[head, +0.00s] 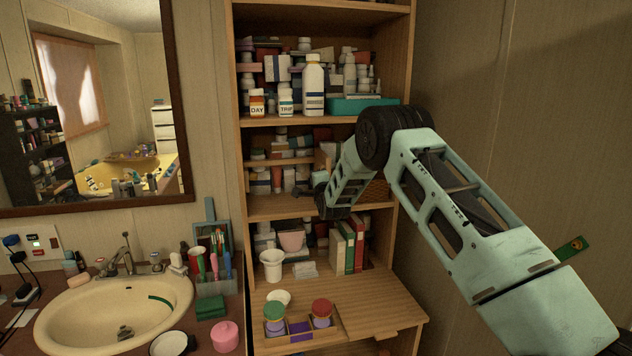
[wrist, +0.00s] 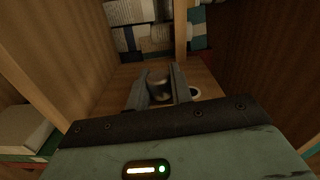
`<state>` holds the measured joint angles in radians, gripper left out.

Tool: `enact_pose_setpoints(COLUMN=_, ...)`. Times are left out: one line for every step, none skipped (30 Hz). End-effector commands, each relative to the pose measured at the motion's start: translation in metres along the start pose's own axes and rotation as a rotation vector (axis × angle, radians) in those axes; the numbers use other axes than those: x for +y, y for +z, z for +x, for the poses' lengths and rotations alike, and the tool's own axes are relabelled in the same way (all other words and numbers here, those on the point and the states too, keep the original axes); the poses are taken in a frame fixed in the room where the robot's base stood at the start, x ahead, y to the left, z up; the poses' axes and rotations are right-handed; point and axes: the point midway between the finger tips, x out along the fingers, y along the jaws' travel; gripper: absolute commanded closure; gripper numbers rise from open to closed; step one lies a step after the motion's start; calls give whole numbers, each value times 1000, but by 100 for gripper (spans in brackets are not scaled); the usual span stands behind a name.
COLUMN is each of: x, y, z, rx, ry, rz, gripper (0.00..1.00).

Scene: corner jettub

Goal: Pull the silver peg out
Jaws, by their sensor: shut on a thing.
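The silver peg (wrist: 159,86) shows in the wrist view as a short, shiny grey cylinder against a wooden surface. My gripper (wrist: 160,80) has one finger on each side of it and is shut on it. The peg's lower end is hidden by the gripper body, and I cannot tell how deep it sits. In the head view my arm reaches into the middle of the wooden shelf unit (head: 407,54); the fingers and peg cannot be made out there.
Shelf walls stand close on both sides. Bottles and boxes crowd the shelf above, with a teal box (head: 350,106) near my arm. Red and green books (head: 350,245) stand below. A sink (head: 75,320) is at left.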

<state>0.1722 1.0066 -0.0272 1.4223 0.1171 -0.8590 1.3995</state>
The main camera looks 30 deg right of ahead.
Motion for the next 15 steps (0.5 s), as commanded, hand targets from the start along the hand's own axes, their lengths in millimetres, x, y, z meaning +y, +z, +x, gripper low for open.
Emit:
enact_pose_setpoints(x=0, y=0, z=0, rx=1, ry=1, rz=0, gripper=96)
enact_pose_setpoints(x=0, y=0, z=0, rx=1, ry=1, rz=0, gripper=96)
enact_pose_setpoints(x=0, y=0, z=0, rx=1, ry=1, rz=0, gripper=96)
enact_pose_setpoints(x=0, y=0, z=0, rx=1, ry=1, rz=0, gripper=96)
enact_pose_setpoints(x=0, y=-1, z=0, rx=1, ry=1, rz=0, gripper=95)
enact_pose_setpoints(x=0, y=-1, z=0, rx=1, ry=1, rz=0, gripper=95)
enact_pose_setpoints(x=0, y=-1, z=0, rx=1, ry=1, rz=0, gripper=95)
enact_pose_setpoints(x=0, y=0, z=0, rx=1, ry=1, rz=0, gripper=95)
enact_pose_setpoints(x=0, y=0, z=0, rx=1, ry=1, rz=0, gripper=95)
enact_pose_setpoints(x=1, y=0, z=0, rx=1, ry=1, rz=0, gripper=95)
enact_pose_setpoints(x=1, y=0, z=0, rx=1, ry=1, rz=0, gripper=95)
enact_pose_setpoints(x=1, y=1, z=0, rx=1, ry=1, rz=0, gripper=95)
enact_pose_setpoints(x=1, y=1, z=0, rx=1, ry=1, rz=0, gripper=95)
enact_pose_setpoints(x=1, y=2, z=0, rx=0, ry=0, rz=0, gripper=95)
enact_pose_setpoints(x=1, y=3, z=0, rx=0, ry=1, rz=0, gripper=95)
